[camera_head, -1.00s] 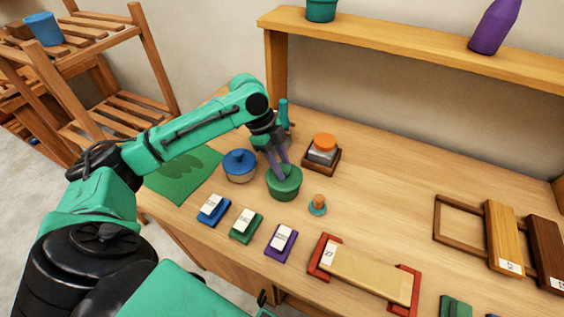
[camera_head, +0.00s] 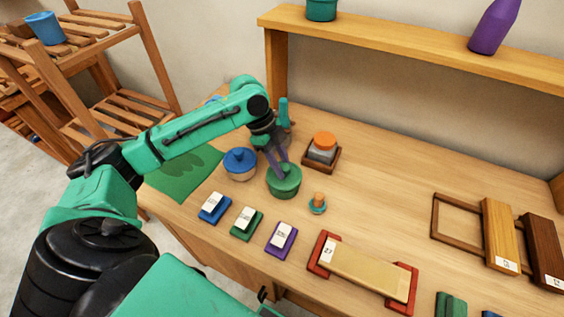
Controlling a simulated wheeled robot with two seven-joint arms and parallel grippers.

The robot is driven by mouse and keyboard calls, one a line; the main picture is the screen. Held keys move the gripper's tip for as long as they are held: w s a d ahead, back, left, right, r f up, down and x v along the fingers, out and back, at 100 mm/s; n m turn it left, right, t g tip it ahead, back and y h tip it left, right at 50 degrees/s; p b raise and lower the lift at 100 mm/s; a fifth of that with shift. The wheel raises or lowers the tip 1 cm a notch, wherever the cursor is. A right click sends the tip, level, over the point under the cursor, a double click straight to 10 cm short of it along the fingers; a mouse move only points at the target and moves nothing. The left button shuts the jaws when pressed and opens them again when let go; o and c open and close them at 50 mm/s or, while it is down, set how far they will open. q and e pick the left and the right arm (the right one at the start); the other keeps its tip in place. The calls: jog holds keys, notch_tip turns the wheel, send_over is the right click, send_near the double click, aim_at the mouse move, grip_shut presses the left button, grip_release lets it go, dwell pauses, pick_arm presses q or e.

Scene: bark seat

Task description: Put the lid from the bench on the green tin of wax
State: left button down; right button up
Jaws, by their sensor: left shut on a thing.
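The green tin (camera_head: 284,190) stands on the bench in the middle of the head view. A green lid (camera_head: 287,180) appears to lie on its top, though lid and tin are hard to tell apart in colour. My left gripper (camera_head: 282,163) points down from above and is shut on what looks like the lid's knob, which the fingers mostly hide. Whether the lid sits flush all round cannot be told. My right gripper is not in view.
A blue-lidded tin (camera_head: 240,163) stands close on the left. An orange-capped jar (camera_head: 323,149) is behind right, and a small brush-like item (camera_head: 318,203) is right. Several labelled blocks lie in front. The bench's middle right is clear.

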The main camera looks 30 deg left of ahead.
pick_arm(q)
jog(key=shift+f, duration=0.5)
dwell(0.3)
jog(key=shift+c, duration=2.2)
grip_release()
jog(key=o, duration=0.4)
jog(key=shift+o, duration=0.2)
notch_tip(320, 180, up, 7)
jog(key=p, duration=0.8)
jog(key=shift+r, duration=0.1)
